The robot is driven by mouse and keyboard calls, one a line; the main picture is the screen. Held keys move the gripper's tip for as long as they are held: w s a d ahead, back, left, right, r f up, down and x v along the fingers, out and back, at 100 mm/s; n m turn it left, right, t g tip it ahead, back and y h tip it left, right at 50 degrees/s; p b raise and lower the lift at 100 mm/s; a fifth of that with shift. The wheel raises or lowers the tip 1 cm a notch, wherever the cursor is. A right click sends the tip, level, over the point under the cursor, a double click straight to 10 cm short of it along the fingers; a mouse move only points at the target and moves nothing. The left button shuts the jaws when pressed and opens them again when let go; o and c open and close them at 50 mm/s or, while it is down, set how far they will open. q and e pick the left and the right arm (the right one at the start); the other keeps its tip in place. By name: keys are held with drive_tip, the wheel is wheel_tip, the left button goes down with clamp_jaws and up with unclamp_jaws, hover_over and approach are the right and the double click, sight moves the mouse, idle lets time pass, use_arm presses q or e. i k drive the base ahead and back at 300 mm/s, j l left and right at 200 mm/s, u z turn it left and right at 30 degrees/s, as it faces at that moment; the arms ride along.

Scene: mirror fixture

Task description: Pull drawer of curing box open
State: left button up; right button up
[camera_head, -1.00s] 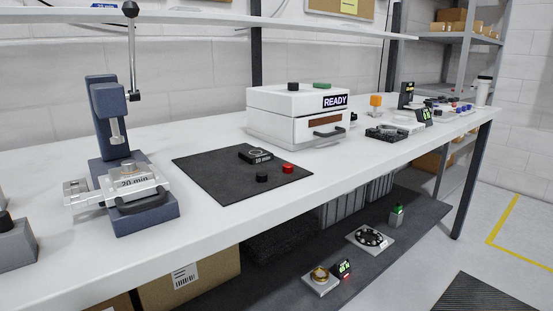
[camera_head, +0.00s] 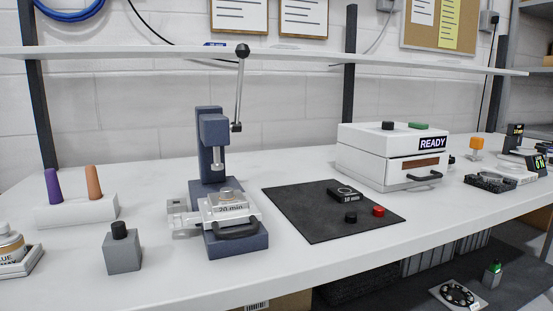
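The curing box (camera_head: 362,160) is a white box on the right half of the bench. A "READY" label (camera_head: 432,143) is on its upper front, and black and green knobs are on its lid. Its drawer (camera_head: 397,175) has a dark handle (camera_head: 424,177) on the front face, with a brown window strip above. The drawer looks shut. Neither of my grippers shows in the head view.
A blue press (camera_head: 212,150) with a clear "20 min" fixture stands left of a black mat (camera_head: 310,213). A grey block (camera_head: 122,252) and a holder with purple and orange pegs (camera_head: 76,211) are at left.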

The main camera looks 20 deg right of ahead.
sight(430, 167)
drive_tip(key=i+l+z, duration=0.1)
drive_tip(key=l+z, duration=0.3)
drive_tip(key=i+l+z, duration=0.15)
drive_tip(key=l+z, duration=0.25)
drive_tip(key=k+l+z, duration=0.15)
drive_tip(key=l, duration=0.3)
drive_tip(key=k+l+z, duration=0.2)
drive_tip(key=l, duration=0.3)
drive_tip(key=l+z, duration=0.15)
drive_tip(key=l, duration=0.3)
drive_tip(key=k+l+z, duration=0.15)
drive_tip(key=l, duration=0.35)
drive_tip(key=i+j, duration=0.35)
drive_tip(key=j, duration=0.2)
